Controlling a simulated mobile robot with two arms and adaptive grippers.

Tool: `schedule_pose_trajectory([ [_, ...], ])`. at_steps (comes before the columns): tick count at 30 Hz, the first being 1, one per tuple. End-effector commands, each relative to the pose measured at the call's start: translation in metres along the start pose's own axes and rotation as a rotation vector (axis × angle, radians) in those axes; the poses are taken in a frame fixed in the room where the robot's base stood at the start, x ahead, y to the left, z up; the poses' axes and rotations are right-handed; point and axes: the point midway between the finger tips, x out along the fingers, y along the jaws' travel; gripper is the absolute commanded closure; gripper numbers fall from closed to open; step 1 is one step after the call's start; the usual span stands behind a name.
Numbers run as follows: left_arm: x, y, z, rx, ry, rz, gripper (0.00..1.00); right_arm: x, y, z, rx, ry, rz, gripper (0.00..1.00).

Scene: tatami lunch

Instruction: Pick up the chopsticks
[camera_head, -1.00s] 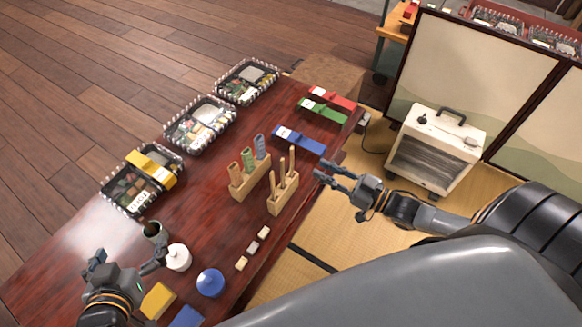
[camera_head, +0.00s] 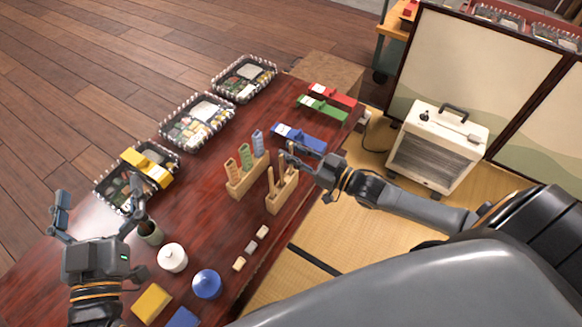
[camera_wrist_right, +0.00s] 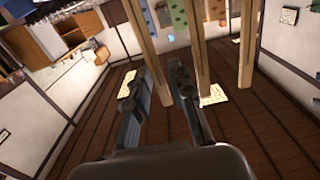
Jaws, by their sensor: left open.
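Wooden chopsticks (camera_head: 270,181) stand upright in a light wooden holder (camera_head: 281,203) near the table's right edge. My right gripper (camera_head: 287,153) is at their upper part, with its fingers apart. In the right wrist view, one chopstick (camera_wrist_right: 143,45) runs between the two fingers (camera_wrist_right: 164,82). A second chopstick (camera_wrist_right: 199,45) is just right of the right finger, and a third (camera_wrist_right: 248,50) stands further right. Whether the fingers touch any stick cannot be told. My left gripper (camera_head: 100,205) is open and empty over the table's near left part.
Beside the chopstick holder is another wooden holder (camera_head: 246,182) with coloured sticks. Blue (camera_head: 300,138), green (camera_head: 322,107) and red (camera_head: 332,95) cases lie behind. Bento boxes (camera_head: 197,122) line the left edge. White (camera_head: 172,257) and blue (camera_head: 207,283) lidded pots stand in front.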

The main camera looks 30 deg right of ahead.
Motion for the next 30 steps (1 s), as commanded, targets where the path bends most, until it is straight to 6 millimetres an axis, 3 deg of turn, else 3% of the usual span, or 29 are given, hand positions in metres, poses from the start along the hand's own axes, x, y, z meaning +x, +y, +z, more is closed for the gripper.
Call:
schedule_pose_trajectory([
  [10,0.0005,0.0012,-0.0084,-0.001,0.046,0.002,0.0,0.0059,0.0002,0.0,0.0,-0.002,0.0,0.77],
  [11,0.0005,0.0011,-0.0084,-0.001,0.046,0.002,0.0,0.0059,0.0002,0.0,0.0,-0.002,0.0,0.79],
  [14,0.0005,0.0011,-0.0082,-0.001,0.045,0.002,0.0,0.0058,0.0002,0.0,0.0,-0.001,0.0,0.99],
  [30,0.0008,0.0007,-0.0057,-0.001,0.025,0.001,0.0,0.0056,0.0002,-0.0036,0.0,-0.001,0.0,1.0],
])
